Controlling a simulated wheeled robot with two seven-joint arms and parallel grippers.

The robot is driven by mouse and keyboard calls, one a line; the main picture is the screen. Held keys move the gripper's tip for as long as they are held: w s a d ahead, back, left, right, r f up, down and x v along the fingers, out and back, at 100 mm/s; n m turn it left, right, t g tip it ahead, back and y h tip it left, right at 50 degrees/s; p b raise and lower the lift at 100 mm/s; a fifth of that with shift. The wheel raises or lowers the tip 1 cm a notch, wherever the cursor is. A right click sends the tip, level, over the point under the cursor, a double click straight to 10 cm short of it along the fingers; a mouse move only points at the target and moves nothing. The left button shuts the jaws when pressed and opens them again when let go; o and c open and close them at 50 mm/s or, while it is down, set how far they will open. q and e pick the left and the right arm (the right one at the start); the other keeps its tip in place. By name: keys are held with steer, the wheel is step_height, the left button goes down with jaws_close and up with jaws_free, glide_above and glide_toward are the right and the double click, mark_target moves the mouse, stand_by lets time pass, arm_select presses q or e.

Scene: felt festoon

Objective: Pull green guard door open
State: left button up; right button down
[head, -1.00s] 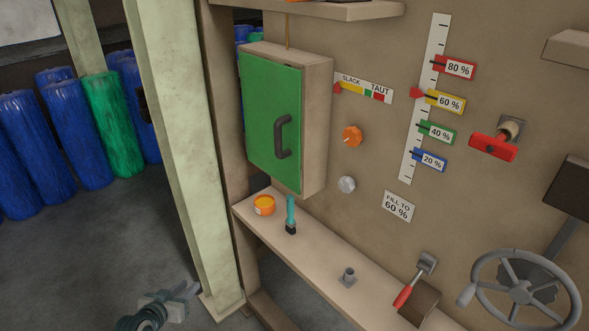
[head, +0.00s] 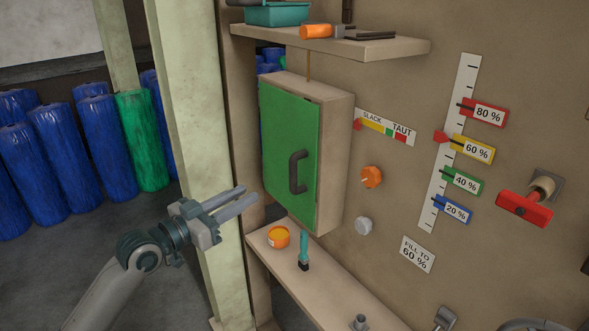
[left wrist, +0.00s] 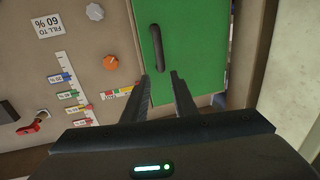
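The green guard door (head: 280,147) is closed on the front of a beige box on the wall. Its dark curved handle (head: 297,172) stands upright on the door's right half. In the head view my left gripper (head: 248,197) is to the left of the handle and a little lower, its two fingers apart and empty. In the left wrist view, which is upside down, the fingers (left wrist: 161,77) point at the green door (left wrist: 195,45). The handle (left wrist: 156,48) lies just beyond their tips, apart from them. My right gripper is not in view.
A pale post (head: 195,130) stands close by my left arm. Below the box, a shelf (head: 335,300) holds an orange tub (head: 278,237) and a teal-handled brush (head: 303,250). An orange knob (head: 371,177) and a grey knob (head: 364,226) stick out right of the box.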

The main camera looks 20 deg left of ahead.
mark_target(290, 171)
arm_select(q)
steer(key=p+x, duration=0.6)
steer(key=x, duration=1.1)
steer(key=shift+w, duration=0.3)
steer(key=shift+c, duration=0.3)
jaws_close()
